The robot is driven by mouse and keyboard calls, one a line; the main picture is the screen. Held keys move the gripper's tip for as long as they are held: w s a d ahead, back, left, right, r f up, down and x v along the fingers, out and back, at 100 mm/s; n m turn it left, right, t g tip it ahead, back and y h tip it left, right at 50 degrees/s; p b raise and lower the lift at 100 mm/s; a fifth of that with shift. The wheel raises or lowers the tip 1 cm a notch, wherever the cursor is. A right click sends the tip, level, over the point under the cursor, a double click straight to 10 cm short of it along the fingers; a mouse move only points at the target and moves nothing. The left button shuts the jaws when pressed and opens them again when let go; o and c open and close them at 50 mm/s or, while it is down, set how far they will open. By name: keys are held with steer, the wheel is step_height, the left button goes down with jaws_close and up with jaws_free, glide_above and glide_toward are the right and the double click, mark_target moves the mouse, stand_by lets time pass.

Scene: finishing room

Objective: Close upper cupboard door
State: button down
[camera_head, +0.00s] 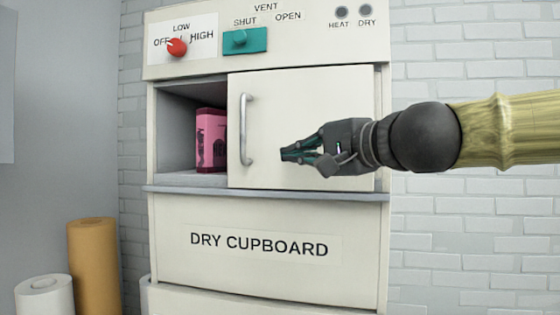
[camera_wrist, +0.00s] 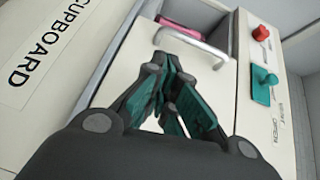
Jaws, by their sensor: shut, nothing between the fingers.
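The upper cupboard door (camera_head: 300,100) is a cream panel that covers the middle and right of the upper compartment. The left part of the compartment is open. A grey vertical bar handle (camera_head: 247,130) sits near the door's left edge. My gripper (camera_head: 284,153) is shut and empty, in front of the door and to the right of the handle, pointing left. In the wrist view, my gripper (camera_wrist: 170,72) points toward the handle (camera_wrist: 192,46), and a gap shows between them. I cannot tell whether the fingers touch the door.
A pink box (camera_head: 211,140) stands inside the open left part. Above are a red knob (camera_head: 177,47) and a teal vent slider (camera_head: 245,40). Below is a panel marked DRY CUPBOARD (camera_head: 260,246). Brown (camera_head: 94,265) and white (camera_head: 45,296) rolls stand at lower left.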

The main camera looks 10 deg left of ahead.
steer(key=p, duration=0.2)
glide_toward(251, 159)
steer(key=shift+x, duration=2.4)
steer(key=shift+s, duration=0.1)
